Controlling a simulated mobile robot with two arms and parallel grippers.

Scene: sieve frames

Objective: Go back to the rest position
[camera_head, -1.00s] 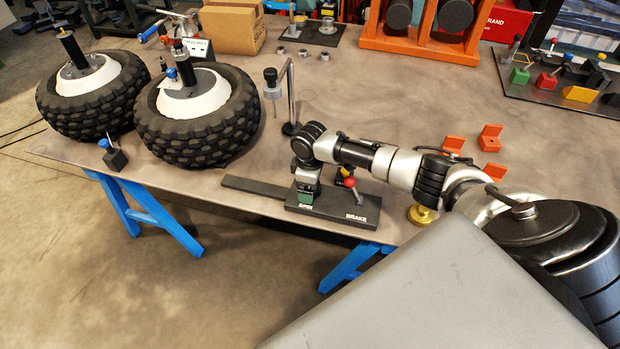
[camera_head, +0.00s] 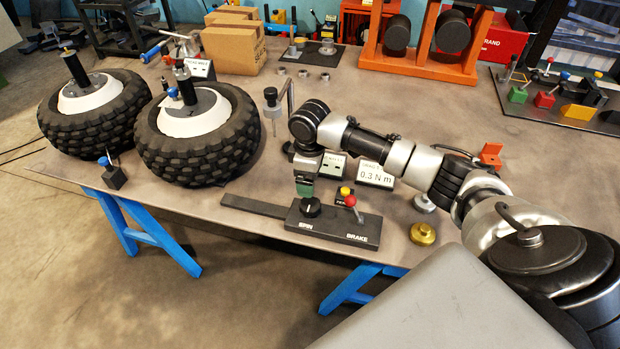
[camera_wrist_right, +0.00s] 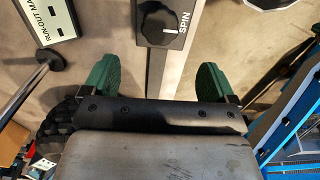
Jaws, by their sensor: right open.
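My right gripper (camera_head: 306,187) has green fingers and hangs above the black brake box (camera_head: 335,228), over its SPIN end. In the right wrist view the fingers (camera_wrist_right: 157,80) are spread wide with nothing between them. The black SPIN knob (camera_head: 310,207) shows just below the gripper in the head view, and it also shows ahead of the fingers in the right wrist view (camera_wrist_right: 158,14). The gripper looks clear of the knob. My left gripper is not in view.
An upright metal post (camera_head: 290,105) is close behind my right wrist. A 0.3 N m sign (camera_head: 376,174) and a brass weight (camera_head: 423,234) sit near the forearm.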

